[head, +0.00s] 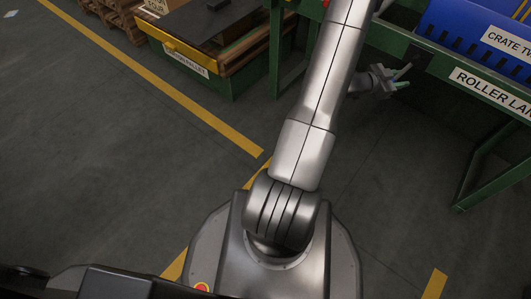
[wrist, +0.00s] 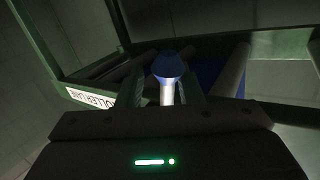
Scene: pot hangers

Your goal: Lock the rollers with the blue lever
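The blue lever (wrist: 167,66) shows in the wrist view as a round blue knob on a pale metal shaft. It stands in the middle of the picture, between the two dark fingers of my gripper (wrist: 164,82). The fingers are apart, with a gap on each side of the shaft. I cannot tell how deep the shaft sits between them. In the head view my gripper (head: 398,80) is at the left end of the green roller lane (head: 455,68), below its frame. I cannot make out the lever there.
A blue crate (head: 475,35) labelled "CRATE TW…" sits on the roller lane. A green and yellow stand (head: 222,86) with a dark load is at the upper left, near wooden pallets (head: 118,14). The grey floor (head: 90,150) at the left is clear.

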